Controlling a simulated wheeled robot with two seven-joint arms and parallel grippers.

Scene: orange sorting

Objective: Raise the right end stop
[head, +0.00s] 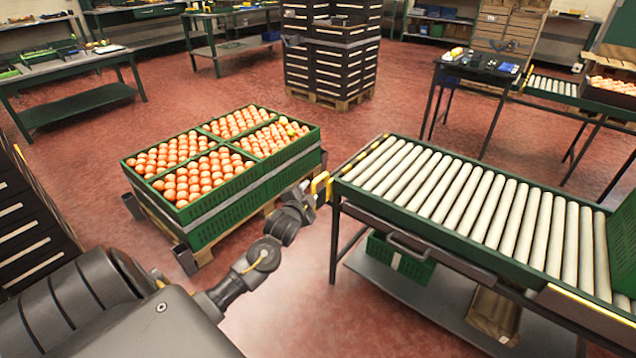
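The roller conveyor (470,205) has green side rails and pale rollers and stands at the right. A yellow and black strip (362,154) runs across its left end. At its far right, green panels (622,235) stand up at the picture's edge; I cannot tell whether one is the right end stop or whether it is raised. My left gripper (321,188) is beside the conveyor's near left corner, with a yellow part at its tip. I cannot tell if it touches the corner or whether its fingers are open. My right gripper is out of view.
Green crates (250,178) full of oranges stand on a pallet left of the conveyor. A green crate (400,258) and a cardboard box (493,315) sit on the shelf below the rollers. Stacked dark crates (331,60) stand behind. Red floor is open between crates and conveyor.

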